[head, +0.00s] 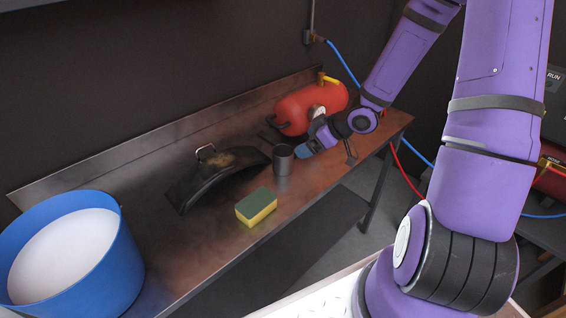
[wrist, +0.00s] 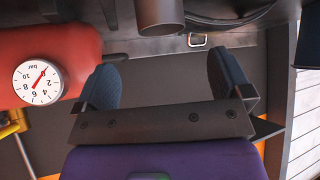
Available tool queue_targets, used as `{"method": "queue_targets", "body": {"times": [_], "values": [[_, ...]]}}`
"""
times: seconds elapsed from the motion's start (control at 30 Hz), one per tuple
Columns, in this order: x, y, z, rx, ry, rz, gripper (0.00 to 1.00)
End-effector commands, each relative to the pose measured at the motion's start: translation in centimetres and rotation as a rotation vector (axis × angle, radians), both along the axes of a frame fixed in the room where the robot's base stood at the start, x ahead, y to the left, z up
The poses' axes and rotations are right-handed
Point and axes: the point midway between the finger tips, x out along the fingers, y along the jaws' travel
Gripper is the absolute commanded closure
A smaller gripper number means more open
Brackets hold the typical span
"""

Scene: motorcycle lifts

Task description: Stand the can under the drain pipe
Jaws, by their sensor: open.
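The can (head: 283,161) is a small dark grey open-topped cylinder standing upright on the metal bench (head: 150,245). It also shows in the wrist view (wrist: 158,14), cut by the top edge, ahead of the fingers. My gripper (head: 309,142) is open, with blue finger pads, just right of the can in the head view. In the wrist view my gripper (wrist: 165,76) has nothing between its fingers, and the can is beyond the fingertips. I cannot make out a drain pipe with certainty in either view.
A red tank (head: 300,108) with a gauge (wrist: 38,83) lies close by my gripper. A black curved fender (head: 210,178), a green-yellow sponge (head: 256,207) and a blue bucket (head: 127,262) are on the bench to the left. Bare bench lies around the sponge.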

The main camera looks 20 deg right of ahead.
Motion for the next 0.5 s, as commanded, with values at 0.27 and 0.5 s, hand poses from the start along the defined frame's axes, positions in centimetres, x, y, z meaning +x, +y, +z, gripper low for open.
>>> {"method": "queue_targets", "body": {"times": [0.27, 0.5], "values": [[1.9, 1.8, -2.4, 0.002, 0.002, 0.003, 0.03], [2.9, 2.5, -3.5, -0.001, 0.000, 0.001, 0.03]]}}
